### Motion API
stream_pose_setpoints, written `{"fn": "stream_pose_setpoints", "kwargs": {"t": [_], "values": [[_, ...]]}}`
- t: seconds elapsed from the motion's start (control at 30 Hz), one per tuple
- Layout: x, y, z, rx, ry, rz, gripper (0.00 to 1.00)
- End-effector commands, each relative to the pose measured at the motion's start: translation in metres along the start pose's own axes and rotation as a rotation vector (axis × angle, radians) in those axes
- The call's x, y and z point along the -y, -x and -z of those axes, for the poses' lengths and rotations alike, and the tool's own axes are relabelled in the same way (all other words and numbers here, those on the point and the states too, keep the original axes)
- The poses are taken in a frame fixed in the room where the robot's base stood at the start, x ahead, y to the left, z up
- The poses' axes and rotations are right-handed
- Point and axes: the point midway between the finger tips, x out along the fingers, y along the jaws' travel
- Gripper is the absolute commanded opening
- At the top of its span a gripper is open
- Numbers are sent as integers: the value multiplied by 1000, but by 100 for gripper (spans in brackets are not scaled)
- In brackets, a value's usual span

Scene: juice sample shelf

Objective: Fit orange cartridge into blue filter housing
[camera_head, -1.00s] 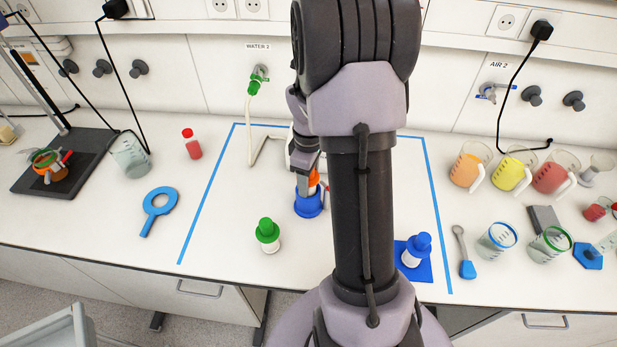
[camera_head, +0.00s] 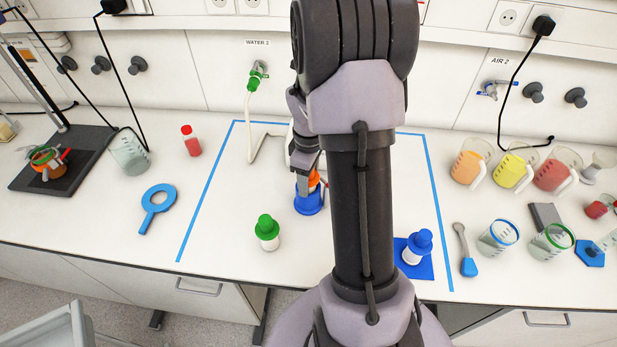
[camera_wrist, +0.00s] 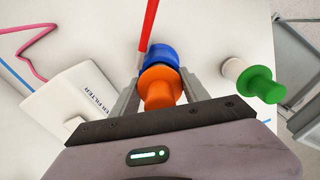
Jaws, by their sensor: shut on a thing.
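My gripper (camera_head: 308,172) points down over the blue filter housing and is shut on the orange cartridge (camera_head: 314,178). In the wrist view, the orange cartridge (camera_wrist: 159,86) sits between the two fingers of my gripper (camera_wrist: 161,80), in line with the blue filter housing (camera_wrist: 163,55) just beyond it. In the head view the blue filter housing (camera_head: 308,201) stands upright on the bench. The cartridge's lower part is not visible and appears to be inside the housing's mouth; how deep I cannot tell. My arm hides part of the area to the right.
A green-capped cartridge (camera_head: 267,233) stands front left of the housing, and a blue-capped one (camera_head: 419,246) stands on a blue mat at right. A red tube (camera_wrist: 149,25) reaches the housing. A white filter box (camera_wrist: 75,100) lies left in the wrist view. Blue tape (camera_head: 205,190) bounds the area.

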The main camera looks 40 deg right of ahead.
Motion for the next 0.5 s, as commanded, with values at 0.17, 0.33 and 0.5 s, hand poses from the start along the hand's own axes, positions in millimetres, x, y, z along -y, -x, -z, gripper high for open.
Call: {"fn": "stream_pose_setpoints", "kwargs": {"t": [0.17,0.33,0.5], "values": [[0,0,0,1,0,1,7],[0,10,0,0,0,1,7],[0,20,0,0,0,1,7]]}}
